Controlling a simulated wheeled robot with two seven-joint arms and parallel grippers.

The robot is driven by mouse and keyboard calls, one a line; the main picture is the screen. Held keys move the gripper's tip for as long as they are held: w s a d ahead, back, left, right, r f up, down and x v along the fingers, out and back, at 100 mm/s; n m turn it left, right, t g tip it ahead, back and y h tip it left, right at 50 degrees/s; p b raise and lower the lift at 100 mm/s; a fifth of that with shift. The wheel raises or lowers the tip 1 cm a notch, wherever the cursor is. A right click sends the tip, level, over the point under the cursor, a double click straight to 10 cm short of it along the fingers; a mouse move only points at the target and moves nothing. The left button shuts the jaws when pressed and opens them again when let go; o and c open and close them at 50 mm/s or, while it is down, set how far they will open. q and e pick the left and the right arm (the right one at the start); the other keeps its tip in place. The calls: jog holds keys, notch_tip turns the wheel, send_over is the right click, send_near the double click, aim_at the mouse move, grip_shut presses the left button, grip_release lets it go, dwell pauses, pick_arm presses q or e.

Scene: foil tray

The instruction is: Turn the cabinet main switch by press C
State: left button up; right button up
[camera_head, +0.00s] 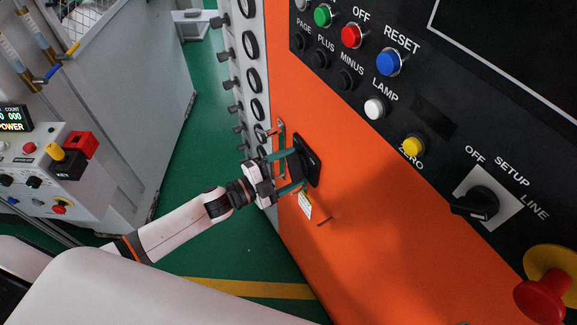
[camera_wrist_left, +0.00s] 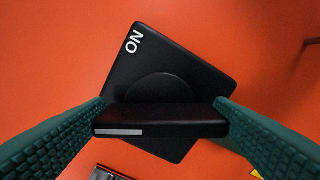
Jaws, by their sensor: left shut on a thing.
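The main switch is a black square plate (camera_head: 314,162) on the orange cabinet face (camera_head: 350,225), with a round hub and a black bar handle. In the left wrist view the plate (camera_wrist_left: 170,68) sits tilted in the picture, with white "ON" lettering near its upper left corner. The bar handle (camera_wrist_left: 165,124) lies about level there, with a pale strip at its left end. My left gripper (camera_head: 290,172) has its green ribbed fingers on both ends of the handle, shut on it. The right gripper is not in view.
A black control panel with coloured buttons, such as a red one (camera_head: 351,36), and a rotary selector (camera_head: 482,204) is above and right. A row of gauges (camera_head: 256,109) lines the cabinet's left edge. A grey machine (camera_head: 150,120) stands left across green floor.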

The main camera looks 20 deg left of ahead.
pick_arm(q)
jog(key=shift+n+p, duration=0.35)
jog(key=shift+n, duration=1.05)
jog(key=o, duration=1)
jog(key=shift+a, duration=0.1)
jog(key=b+v, duration=0.4)
jog(key=v, duration=0.8)
